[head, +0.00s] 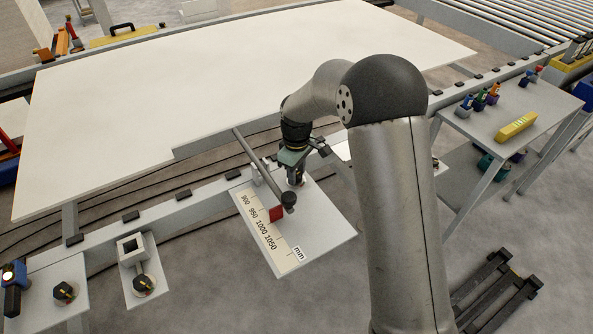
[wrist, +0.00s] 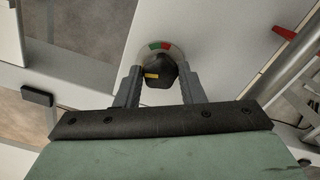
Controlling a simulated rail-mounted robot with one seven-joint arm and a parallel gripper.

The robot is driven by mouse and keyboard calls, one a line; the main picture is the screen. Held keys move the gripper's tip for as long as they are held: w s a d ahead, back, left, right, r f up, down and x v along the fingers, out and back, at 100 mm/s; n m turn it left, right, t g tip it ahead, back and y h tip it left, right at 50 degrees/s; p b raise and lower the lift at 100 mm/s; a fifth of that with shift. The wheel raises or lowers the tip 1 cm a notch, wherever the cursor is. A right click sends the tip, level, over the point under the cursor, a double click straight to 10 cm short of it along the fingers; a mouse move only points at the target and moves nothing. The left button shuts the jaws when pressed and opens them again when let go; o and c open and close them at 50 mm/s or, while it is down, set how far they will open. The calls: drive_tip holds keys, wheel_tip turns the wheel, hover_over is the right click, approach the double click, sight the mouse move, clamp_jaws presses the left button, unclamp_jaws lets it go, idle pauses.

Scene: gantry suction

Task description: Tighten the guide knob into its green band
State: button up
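The guide knob (wrist: 161,70) is black with a yellow mark on its left side in the wrist view. Behind it is a round dial with a coloured arc (wrist: 160,45) of red and green at its top edge. The yellow mark lies away from the arc's green. My gripper (wrist: 161,78) has one finger on each side of the knob, with no clear gap between. In the head view my gripper (head: 295,180) points down at the plate by the rail, and the knob is hidden there.
A scale plate (head: 268,238) marked in mm lies beside my gripper, with a red pointer (head: 277,213) and a black-ended rod (head: 289,199) close by. A large white panel (head: 220,80) lies behind. A side table (head: 520,100) with small parts stands right.

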drive_tip(key=shift+m, duration=0.3)
drive_tip(key=shift+m+b, duration=0.8)
drive_tip(key=shift+m, duration=2.2)
drive_tip(key=o, duration=1)
wheel_tip(320, 180, up, 18)
drive_tip(key=shift+f, duration=0.25)
